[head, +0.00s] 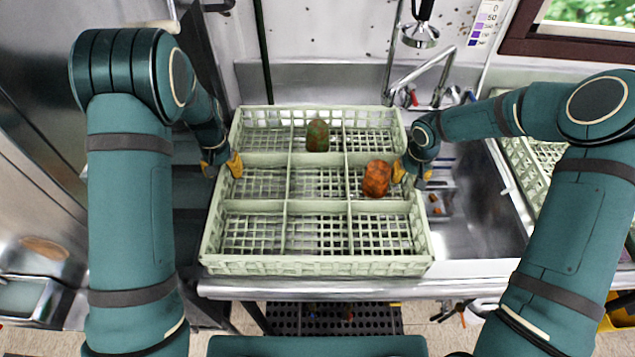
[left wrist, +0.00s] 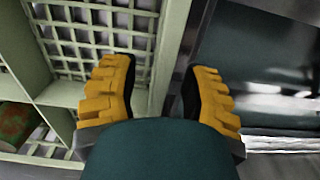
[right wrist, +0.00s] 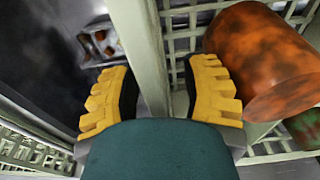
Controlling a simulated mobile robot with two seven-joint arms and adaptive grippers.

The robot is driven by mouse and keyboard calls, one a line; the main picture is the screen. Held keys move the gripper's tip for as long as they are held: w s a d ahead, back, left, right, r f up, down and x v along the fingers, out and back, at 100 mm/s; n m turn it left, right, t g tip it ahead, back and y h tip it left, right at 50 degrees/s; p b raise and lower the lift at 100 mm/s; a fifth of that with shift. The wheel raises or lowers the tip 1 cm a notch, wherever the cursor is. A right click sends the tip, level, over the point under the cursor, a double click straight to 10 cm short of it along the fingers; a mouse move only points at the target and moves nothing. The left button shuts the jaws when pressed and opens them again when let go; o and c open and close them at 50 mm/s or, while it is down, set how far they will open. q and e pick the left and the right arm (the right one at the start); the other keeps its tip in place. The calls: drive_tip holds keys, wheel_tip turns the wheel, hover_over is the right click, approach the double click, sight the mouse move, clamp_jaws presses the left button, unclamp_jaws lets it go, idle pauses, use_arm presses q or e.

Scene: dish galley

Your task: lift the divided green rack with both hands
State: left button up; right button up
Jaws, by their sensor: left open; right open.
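The divided pale green rack (head: 315,266) lies on the metal counter, its grid floor split into several compartments. My left gripper (head: 221,167) is open at the rack's left wall, one finger on each side; in the left wrist view that wall (left wrist: 174,45) runs between the fingers. My right gripper (head: 411,177) is open at the right wall; in the right wrist view the wall (right wrist: 140,50) passes between the fingers. An orange-brown mottled item (head: 376,179) stands in the middle-right compartment, beside my right gripper. A green-brown item (head: 317,135) stands in the back-middle compartment.
A sink basin (head: 480,205) with small items lies right of the rack, with a faucet (head: 435,75) behind it. Another pale rack (head: 540,160) is at the far right. A backsplash (head: 310,80) stands behind the rack. A dark perforated mat (head: 335,318) lies below the counter's front edge.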

use_arm(q)
drive_tip(key=shift+f, duration=0.35)
use_arm(e)
drive_tip(key=shift+f, duration=0.35)
use_arm(q)
clamp_jaws()
use_arm(e)
clamp_jaws()
